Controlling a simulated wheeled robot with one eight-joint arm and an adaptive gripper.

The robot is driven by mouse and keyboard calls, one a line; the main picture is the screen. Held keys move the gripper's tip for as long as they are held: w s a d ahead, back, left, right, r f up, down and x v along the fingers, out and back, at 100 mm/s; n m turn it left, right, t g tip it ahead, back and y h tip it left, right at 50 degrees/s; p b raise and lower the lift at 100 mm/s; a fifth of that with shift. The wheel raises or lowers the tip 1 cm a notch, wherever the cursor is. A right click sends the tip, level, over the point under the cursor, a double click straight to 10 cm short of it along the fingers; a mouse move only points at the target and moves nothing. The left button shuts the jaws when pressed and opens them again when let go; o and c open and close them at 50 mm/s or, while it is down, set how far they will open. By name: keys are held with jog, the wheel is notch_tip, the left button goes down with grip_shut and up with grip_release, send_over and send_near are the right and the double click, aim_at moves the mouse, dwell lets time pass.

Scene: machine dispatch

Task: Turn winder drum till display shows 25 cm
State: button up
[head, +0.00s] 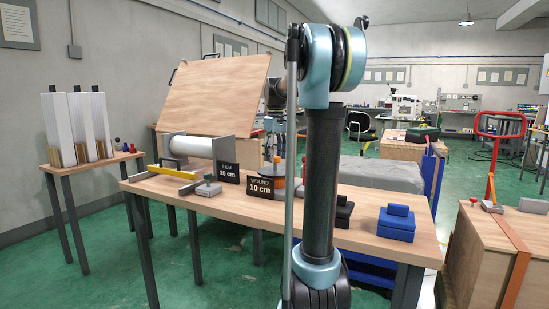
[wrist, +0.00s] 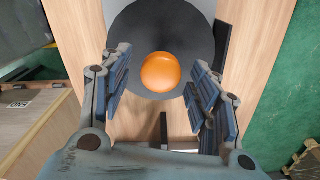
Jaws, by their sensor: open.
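The winder drum shows in the wrist view as a dark round disc (wrist: 140,35) with an orange round knob (wrist: 160,72) on it. My gripper (wrist: 160,85) is open above it, one finger on each side of the knob, with gaps on both sides. In the head view my arm hides much of the drum; a bit of orange shows beside it. The WOUND display (head: 262,189) reads 10 cm. The FILM display (head: 228,172), to its left, also reads 10 cm.
A white film roll (head: 197,147) in a grey frame and a yellow bar (head: 172,171) are at the table's left. A blue block (head: 396,223) and a black block (head: 343,211) are at the right. A tilted wooden board (head: 212,93) stands behind.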

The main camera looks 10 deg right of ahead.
jog(key=shift+f, duration=0.2)
grip_shut()
jog(key=shift+d, duration=0.15)
